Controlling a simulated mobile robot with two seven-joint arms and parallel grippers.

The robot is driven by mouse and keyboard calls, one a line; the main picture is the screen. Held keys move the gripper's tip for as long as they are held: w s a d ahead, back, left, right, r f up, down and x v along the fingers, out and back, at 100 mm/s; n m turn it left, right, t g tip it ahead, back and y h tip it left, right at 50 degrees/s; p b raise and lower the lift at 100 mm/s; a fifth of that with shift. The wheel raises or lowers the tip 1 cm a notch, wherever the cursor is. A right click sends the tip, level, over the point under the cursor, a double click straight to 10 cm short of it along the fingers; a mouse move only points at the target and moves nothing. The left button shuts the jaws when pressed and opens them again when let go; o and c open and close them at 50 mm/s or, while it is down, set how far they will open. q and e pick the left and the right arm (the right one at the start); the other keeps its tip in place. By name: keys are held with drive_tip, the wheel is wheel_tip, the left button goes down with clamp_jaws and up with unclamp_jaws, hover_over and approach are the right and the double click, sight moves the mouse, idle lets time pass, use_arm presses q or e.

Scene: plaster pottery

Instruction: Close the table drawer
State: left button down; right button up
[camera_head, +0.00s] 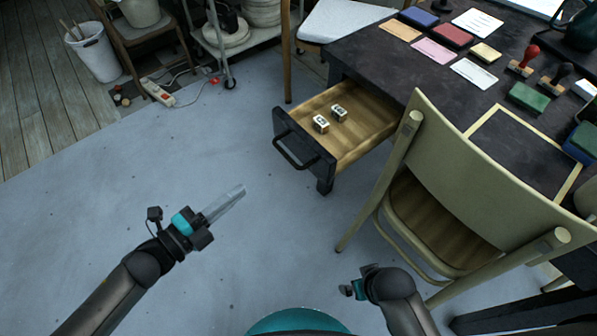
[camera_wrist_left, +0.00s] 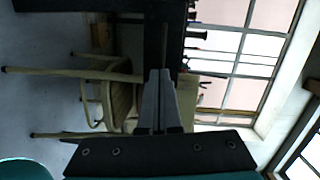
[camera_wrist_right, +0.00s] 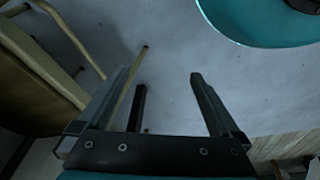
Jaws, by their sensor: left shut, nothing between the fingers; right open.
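The table drawer (camera_head: 349,140) stands pulled out from the dark table (camera_head: 374,62). It has a light wooden inside, a black front and a black bar handle (camera_head: 292,154). Two small pale blocks (camera_head: 329,117) lie in it. My left gripper (camera_head: 238,191) is shut and empty, to the lower left of the drawer front and apart from it; its closed fingers also show in the left wrist view (camera_wrist_left: 158,85). My right gripper (camera_head: 358,280) is low in the head view, near the chair's legs, its fingers mostly hidden there. In the right wrist view (camera_wrist_right: 165,85) its fingers are apart and empty.
A beige chair (camera_head: 465,165) stands right of the drawer, close to my right arm. Stamps, ink pads and cards lie on the table top. A white bucket (camera_head: 93,50), a power strip (camera_head: 158,92) and a wheeled rack stand behind. The grey floor (camera_head: 120,190) at left is clear.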

use_arm(q)
drive_tip(key=s+d+r+m+g+h, duration=0.1)
drive_tip(key=d+r+m+h, duration=0.1)
drive_tip(key=m, duration=0.1)
drive_tip(key=b, duration=0.4)
approach(311, 152)
drive_tip(key=x, duration=0.5)
drive_tip(key=shift+w+d, duration=0.2)
drive_tip(key=shift+w, duration=0.05)
drive_tip(key=shift+w+d, duration=0.35)
drive_tip(key=shift+d, duration=0.15)
use_arm(e)
drive_tip(key=w+r+t, duration=0.1)
drive_tip(key=w+r, duration=0.2)
drive_tip(key=r, duration=0.4)
drive_tip(key=shift+a+r, duration=0.25)
drive_tip(key=shift+r, duration=0.05)
